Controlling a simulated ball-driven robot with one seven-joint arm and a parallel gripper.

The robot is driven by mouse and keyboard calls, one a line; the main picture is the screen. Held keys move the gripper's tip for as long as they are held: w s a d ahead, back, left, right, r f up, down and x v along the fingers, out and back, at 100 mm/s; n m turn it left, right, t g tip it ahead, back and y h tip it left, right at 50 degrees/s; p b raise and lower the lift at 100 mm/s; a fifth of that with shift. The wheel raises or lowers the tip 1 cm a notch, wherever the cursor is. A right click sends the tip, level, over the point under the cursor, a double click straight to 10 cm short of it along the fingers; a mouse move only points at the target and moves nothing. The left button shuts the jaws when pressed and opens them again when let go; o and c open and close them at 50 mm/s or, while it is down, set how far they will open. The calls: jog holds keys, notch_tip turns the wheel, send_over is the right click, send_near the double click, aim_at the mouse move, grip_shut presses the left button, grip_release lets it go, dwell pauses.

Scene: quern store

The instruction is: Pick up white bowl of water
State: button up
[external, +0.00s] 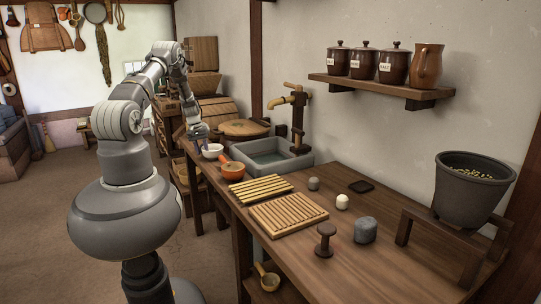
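The white bowl (213,152) stands near the left edge of the wooden counter, beside the stone basin. It is small in the view, and I cannot make out the water inside. My gripper (199,142) points down at the bowl's left side, very close to its rim. I cannot tell whether it touches the bowl. The fingers are too small and partly merged with the background to show whether they are open or shut.
An orange pot (233,172) sits just in front of the bowl. The stone basin (297,165) with a wooden tap (299,105) is to the right. Slatted wooden racks (288,213), small stones and a dark stamp-like tool (325,240) lie nearer. A round wooden lid (245,128) is behind.

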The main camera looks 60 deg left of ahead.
grip_shut()
jog(key=shift+r, duration=0.1)
jog(key=shift+r, duration=0.1)
jog(key=shift+r+p, duration=0.75)
jog(key=shift+r, duration=0.65)
jog(key=s+d+r+p, duration=0.2)
jog(key=s+d+p, duration=0.1)
jog(key=s+d, duration=0.7)
jog(key=shift+s+d, duration=0.25)
jog(key=shift+d, duration=0.7)
dwell(0.8)
